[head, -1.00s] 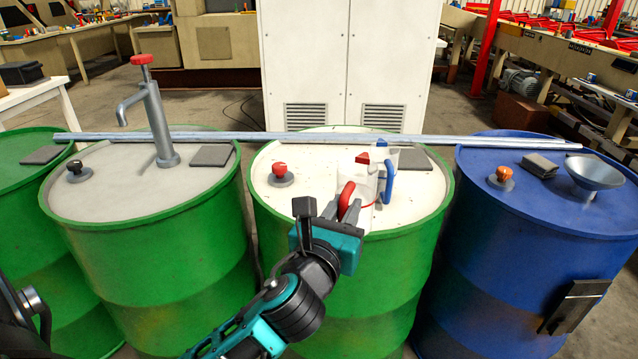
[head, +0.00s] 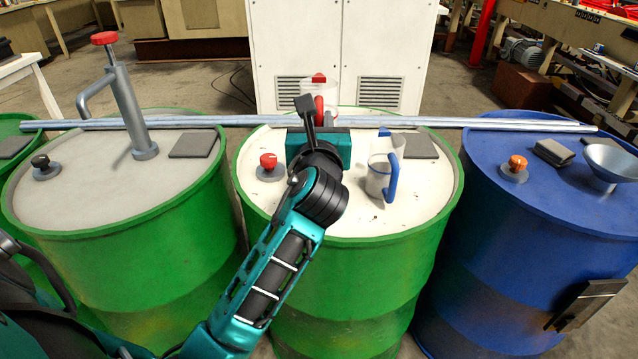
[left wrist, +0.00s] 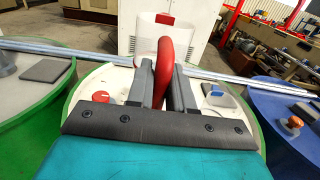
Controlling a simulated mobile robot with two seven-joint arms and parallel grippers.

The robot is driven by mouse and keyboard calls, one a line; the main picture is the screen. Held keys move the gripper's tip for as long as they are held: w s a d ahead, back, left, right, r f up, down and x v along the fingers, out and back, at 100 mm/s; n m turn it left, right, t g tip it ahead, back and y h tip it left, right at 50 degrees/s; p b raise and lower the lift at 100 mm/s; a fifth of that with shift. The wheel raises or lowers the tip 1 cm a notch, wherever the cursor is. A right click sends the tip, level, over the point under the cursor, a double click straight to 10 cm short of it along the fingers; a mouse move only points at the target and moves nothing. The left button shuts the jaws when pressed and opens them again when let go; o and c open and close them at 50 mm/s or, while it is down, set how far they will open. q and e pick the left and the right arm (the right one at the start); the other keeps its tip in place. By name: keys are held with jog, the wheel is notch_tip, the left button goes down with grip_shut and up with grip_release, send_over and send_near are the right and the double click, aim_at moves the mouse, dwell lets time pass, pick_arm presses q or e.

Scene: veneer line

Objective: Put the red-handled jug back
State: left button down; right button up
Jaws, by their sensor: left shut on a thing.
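The red-handled jug (head: 332,90) is a clear vessel with a red part at its rim, over the back of the middle green drum in the head view. My left gripper (head: 314,108) is shut on its red handle. In the left wrist view the handle (left wrist: 163,72) stands between the two fingers, with the pale jug body (left wrist: 148,34) beyond. The jug's base is hidden, so I cannot tell if it touches anything. A similar blue-handled jug (head: 379,174) stands on the drum top (head: 345,218), right of my gripper. My right gripper is out of view.
Long grey pipes (head: 220,121) lie across the backs of the drums. A red knob (head: 268,163) and grey pad (head: 421,146) are on the middle drum. A hand pump (head: 128,110) stands left; a funnel (head: 612,160) sits on the blue drum (head: 530,205).

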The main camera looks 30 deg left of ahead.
pick_arm(q)
notch_tip(320, 180, down, 6)
jog(key=shift+r+b, duration=0.1)
jog(key=shift+b, duration=0.65)
notch_tip(320, 180, down, 5)
jog(key=shift+f+b, duration=0.1)
jog(key=shift+b, duration=1.05)
jog(key=shift+f, duration=0.45)
jog(key=c, duration=1)
grip_release()
